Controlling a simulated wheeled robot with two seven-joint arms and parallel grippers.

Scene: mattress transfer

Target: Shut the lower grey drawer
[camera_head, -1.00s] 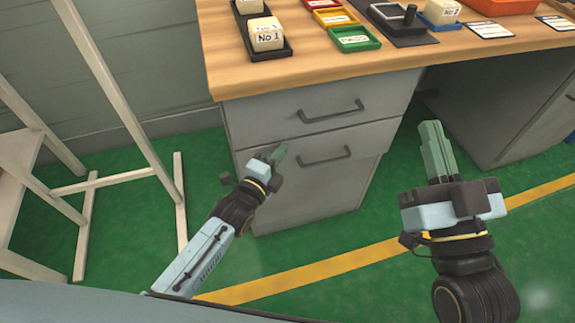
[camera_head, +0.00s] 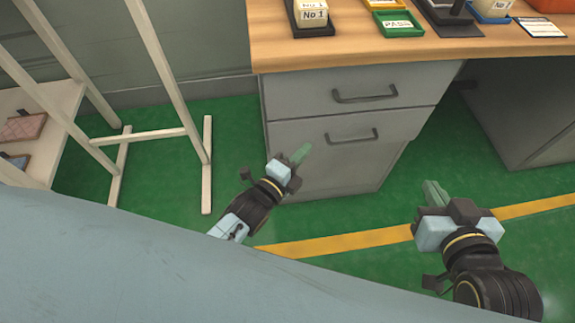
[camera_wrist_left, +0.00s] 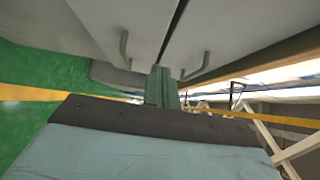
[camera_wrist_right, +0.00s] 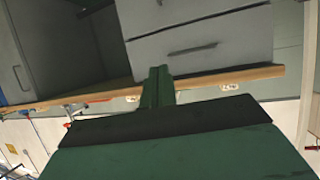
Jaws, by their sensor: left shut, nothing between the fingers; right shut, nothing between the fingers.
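The lower grey drawer (camera_head: 318,148) is in the desk's pedestal, below the upper drawer (camera_head: 305,97), and has a dark bar handle (camera_head: 352,136). Its front looks about level with the upper one; I cannot tell if a small gap is left. My left gripper (camera_head: 302,153) is shut and empty, in front of the lower drawer's left part and below its handle; contact is unclear. The lower drawer also shows in the left wrist view (camera_wrist_left: 105,22), left of the green fingers. My right gripper (camera_head: 432,192) is shut and empty, right of the pedestal over the floor.
The wooden desktop (camera_head: 300,54) above the drawers carries trays and blocks. A pale wooden frame (camera_head: 160,75) stands on the left, beside a shelf with small items. A second grey cabinet (camera_head: 525,120) is at the right. Green floor (camera_head: 400,215) lies open in front.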

